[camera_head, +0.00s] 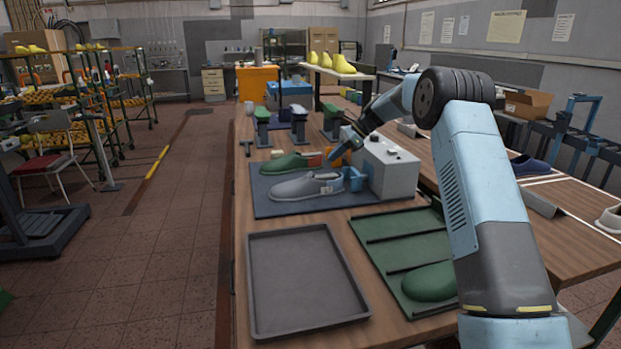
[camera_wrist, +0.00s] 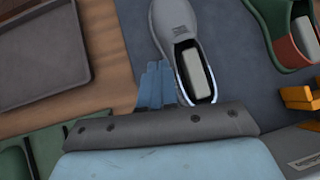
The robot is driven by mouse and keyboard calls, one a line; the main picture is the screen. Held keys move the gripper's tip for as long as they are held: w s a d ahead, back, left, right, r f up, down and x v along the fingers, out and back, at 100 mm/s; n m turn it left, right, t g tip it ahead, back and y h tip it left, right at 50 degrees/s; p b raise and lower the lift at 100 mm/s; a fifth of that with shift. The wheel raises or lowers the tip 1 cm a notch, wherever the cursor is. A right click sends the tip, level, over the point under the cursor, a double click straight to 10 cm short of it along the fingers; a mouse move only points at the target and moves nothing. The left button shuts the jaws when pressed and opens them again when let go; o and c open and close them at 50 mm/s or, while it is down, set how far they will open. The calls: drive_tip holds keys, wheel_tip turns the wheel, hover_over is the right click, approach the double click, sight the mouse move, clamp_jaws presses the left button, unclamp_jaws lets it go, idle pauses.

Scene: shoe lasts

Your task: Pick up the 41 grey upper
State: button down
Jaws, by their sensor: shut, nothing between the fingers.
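The grey upper (camera_head: 306,187) lies on a dark blue mat (camera_head: 268,207) in the head view, toe to the left.
A green and red upper (camera_head: 290,164) lies behind the grey one, near an orange clamp (camera_wrist: 300,97). An empty grey tray (camera_head: 253,290) and a ribbed green tray (camera_head: 395,255) lie in front. Several stands are behind.

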sight(302, 181)
drive_tip(key=shift+m, duration=0.3)
drive_tip(key=x, duration=0.4)
drive_tip(key=w+x, duration=0.1)
drive_tip(key=x, duration=0.7)
drive_tip(key=shift+w+d+f, duration=0.2)
drive_tip(key=shift+d+f, duration=0.05)
drive_tip(key=shift+d, duration=0.05)
drive_tip(key=shift+s+a, duration=0.1)
drive_tip(key=shift+a, duration=1.15)
